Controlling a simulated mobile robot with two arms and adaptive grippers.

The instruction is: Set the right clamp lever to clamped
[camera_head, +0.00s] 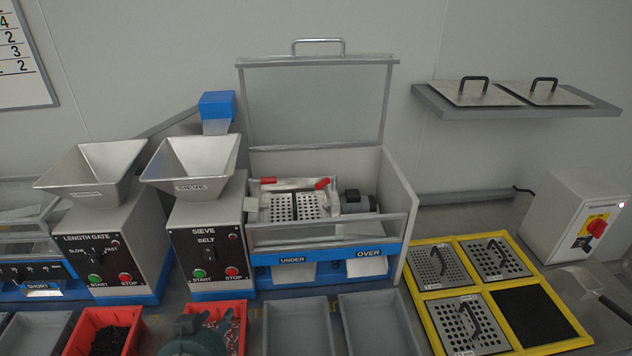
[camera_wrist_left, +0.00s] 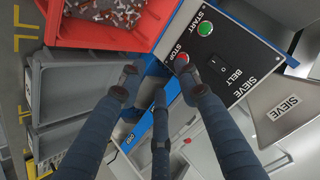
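The sieve machine (camera_head: 400,200) stands in the middle of the head view with its clear lid (camera_head: 315,100) raised. Inside it lies a perforated screen (camera_head: 296,207) with two red-handled clamp levers at its back edge. The right clamp lever (camera_head: 322,184) slants slightly, its right end higher; the left clamp lever (camera_head: 268,181) looks about level. Whether either is clamped cannot be told. My left gripper (camera_wrist_left: 160,80) is open and empty, its fingers spread near the sieve's control panel (camera_wrist_left: 222,70). In the head view only part of it (camera_head: 193,338) shows, low over a red bin. My right gripper is not in view.
Red bins (camera_head: 84,318) and grey bins (camera_head: 298,325) line the front. Metal hoppers (camera_head: 196,160) stand left of the sieve. A yellow rack (camera_head: 412,285) of spare screens lies to the right. A shelf (camera_head: 440,110) hangs on the wall. The open lid leaves the screen reachable from above.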

